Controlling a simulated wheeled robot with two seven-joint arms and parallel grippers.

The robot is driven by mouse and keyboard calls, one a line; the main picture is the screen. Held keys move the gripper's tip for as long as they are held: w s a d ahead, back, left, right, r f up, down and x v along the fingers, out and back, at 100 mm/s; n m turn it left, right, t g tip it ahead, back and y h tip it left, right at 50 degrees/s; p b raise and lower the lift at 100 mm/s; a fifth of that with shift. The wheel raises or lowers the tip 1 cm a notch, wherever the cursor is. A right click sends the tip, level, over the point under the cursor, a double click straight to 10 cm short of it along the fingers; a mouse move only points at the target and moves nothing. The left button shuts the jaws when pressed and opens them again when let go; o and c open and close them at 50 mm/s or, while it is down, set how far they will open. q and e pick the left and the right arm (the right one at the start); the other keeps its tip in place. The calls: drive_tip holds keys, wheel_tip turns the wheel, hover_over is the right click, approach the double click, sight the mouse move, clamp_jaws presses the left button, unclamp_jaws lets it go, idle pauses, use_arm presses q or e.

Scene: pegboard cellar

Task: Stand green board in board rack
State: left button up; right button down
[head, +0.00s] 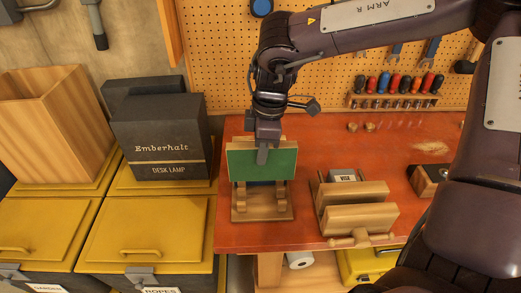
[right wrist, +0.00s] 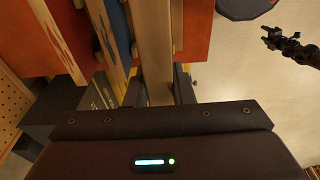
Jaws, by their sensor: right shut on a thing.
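The green board (head: 280,163) is upright, its broad green face toward me in the head view. My right gripper (head: 263,154) is shut on it at its upper middle, pointing down. The wooden board rack (head: 262,214) stands on the red bench below and around the board's lower edge. I cannot tell whether the board rests in a slot. A dark gripper (right wrist: 273,37), seemingly my left, is far off over the floor there, too small to read.
A wooden vise (head: 357,215) stands right of the rack on the red bench (head: 320,150). A dark desk lamp box (head: 161,150) sits on yellow bins (head: 150,225) to the left. Screwdrivers (head: 396,84) hang in a rack at the pegboard. Bench behind the vise is mostly clear.

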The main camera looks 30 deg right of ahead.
sight(262, 175)
drive_tip(key=shift+f, duration=0.45)
drive_tip(key=shift+f+b, duration=0.4)
drive_tip(key=shift+b, duration=0.05)
use_arm(q)
drive_tip(key=shift+w+a+f+b, duration=0.1)
drive_tip(key=shift+f+b, duration=0.4)
drive_tip(key=shift+f, duration=0.25)
drive_tip(key=shift+w+a+f+b, duration=0.1)
drive_tip(key=shift+f+b, duration=0.4)
drive_tip(key=shift+f, duration=0.2)
use_arm(e)
drive_tip(key=shift+f, duration=1.9)
use_arm(q)
drive_tip(key=shift+f, duration=0.2)
use_arm(e)
drive_tip(key=shift+f, duration=0.15)
use_arm(q)
drive_tip(key=shift+f+b, duration=1.65)
drive_tip(key=shift+b, duration=0.15)
use_arm(e)
drive_tip(key=shift+f, duration=1.4)
use_arm(q)
drive_tip(key=shift+f, duration=0.1)
use_arm(e)
drive_tip(key=shift+f, duration=0.1)
use_arm(q)
drive_tip(key=shift+f+b, duration=1.3)
drive_tip(key=shift+b, duration=0.1)
use_arm(e)
drive_tip(key=shift+f, duration=1.3)
